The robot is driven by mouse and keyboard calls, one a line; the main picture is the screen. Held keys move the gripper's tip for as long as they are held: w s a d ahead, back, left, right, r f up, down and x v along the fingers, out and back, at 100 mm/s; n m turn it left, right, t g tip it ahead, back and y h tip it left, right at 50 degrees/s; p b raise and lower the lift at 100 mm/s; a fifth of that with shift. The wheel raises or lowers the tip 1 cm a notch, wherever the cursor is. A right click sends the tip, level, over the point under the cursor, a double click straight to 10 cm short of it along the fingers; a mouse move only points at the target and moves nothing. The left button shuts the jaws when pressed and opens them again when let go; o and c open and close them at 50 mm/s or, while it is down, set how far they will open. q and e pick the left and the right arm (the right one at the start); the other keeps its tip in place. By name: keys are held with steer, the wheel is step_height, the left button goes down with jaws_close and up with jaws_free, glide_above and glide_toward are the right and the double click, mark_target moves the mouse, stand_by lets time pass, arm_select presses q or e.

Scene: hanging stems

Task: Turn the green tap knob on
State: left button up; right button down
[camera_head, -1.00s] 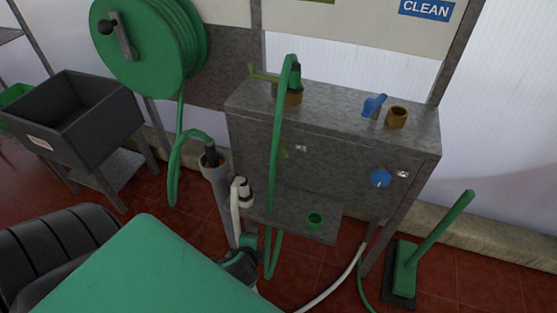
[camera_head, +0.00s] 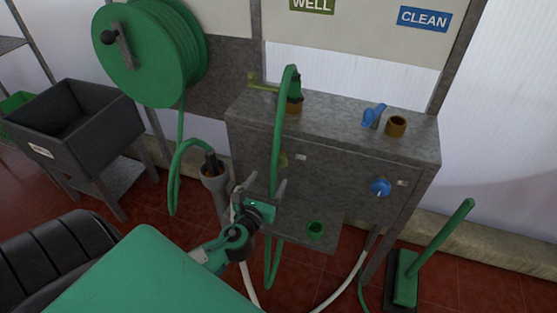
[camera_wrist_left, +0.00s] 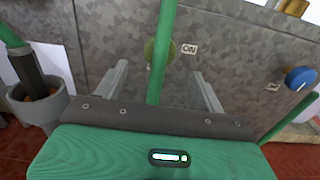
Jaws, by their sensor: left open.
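The green tap knob (camera_head: 284,160) is on the front of the grey metal cabinet, partly hidden by a green hose. In the left wrist view the round green knob (camera_wrist_left: 152,53) sits behind the hose, with an "ON" label to its right. My left gripper (camera_head: 266,183) is open and empty, below and in front of the knob. In the left wrist view its two fingers (camera_wrist_left: 162,82) point toward the cabinet, one on each side of the hose, with the knob ahead between them. I cannot tell whether the hose touches the gripper. My right gripper is out of view.
The green hose (camera_head: 277,130) hangs down the cabinet front (camera_head: 335,175). A blue knob (camera_head: 381,187) is to the right. A grey pipe holder (camera_head: 215,180) stands at left, a small green cup (camera_head: 315,230) below, and a green brush (camera_head: 408,275) at right.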

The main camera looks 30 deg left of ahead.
mark_target(277, 164)
arm_select(q)
steer(key=x, duration=0.9)
steer(key=shift+w+a, duration=0.1)
steer(key=shift+w, duration=0.1)
steer(key=c, duration=1)
